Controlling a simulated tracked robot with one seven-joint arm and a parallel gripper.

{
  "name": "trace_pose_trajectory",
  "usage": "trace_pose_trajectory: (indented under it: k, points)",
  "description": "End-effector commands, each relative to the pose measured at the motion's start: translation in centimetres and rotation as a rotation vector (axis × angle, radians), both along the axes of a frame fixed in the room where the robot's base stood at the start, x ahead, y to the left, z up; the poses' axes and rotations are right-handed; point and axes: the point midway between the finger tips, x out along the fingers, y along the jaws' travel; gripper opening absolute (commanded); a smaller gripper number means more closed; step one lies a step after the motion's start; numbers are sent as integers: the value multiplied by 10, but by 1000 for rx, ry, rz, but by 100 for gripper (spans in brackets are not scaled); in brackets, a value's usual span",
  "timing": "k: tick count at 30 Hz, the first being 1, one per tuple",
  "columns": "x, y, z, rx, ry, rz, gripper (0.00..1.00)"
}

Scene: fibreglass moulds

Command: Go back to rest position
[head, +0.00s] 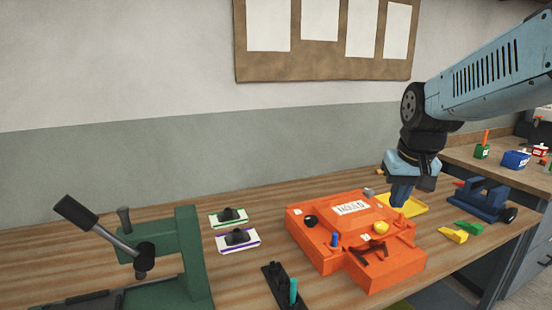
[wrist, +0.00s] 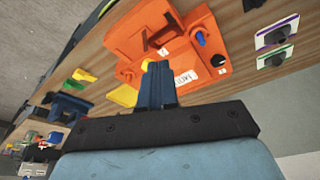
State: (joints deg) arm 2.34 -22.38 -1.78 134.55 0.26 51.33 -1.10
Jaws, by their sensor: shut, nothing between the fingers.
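My gripper (head: 400,192) hangs from the blue arm at the right of the head view, pointing down above the back right of the orange mould box (head: 328,248). Its blue fingers (wrist: 158,84) are together and empty in the wrist view. The orange box, which bears a white label (head: 351,208), also shows in the wrist view (wrist: 190,28). A yellow tray (head: 417,208) lies on the bench behind the fingers. I cannot tell the exact height of the fingertips above the bench.
A green lever press (head: 185,255) stands at the left. Two small white plates, one green-edged (head: 228,217) and one purple-edged (head: 237,241), lie left of the box. A blue vise (head: 482,200) and yellow and green wedges (head: 453,235) lie to the right. A pinboard (head: 325,65) hangs behind.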

Motion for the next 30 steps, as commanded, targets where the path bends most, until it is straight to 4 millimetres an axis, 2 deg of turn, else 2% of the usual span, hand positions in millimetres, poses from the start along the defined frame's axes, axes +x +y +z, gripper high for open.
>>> trace_pose_trajectory:
  k: [9,15,21,30]
  points:
    - [-65,17,21,-10,-129,34,0]
    - [-92,22,24,-15,-185,47,0]
    - [-102,24,23,-16,-203,52,0]
    - [-102,24,24,-16,-203,52,0]
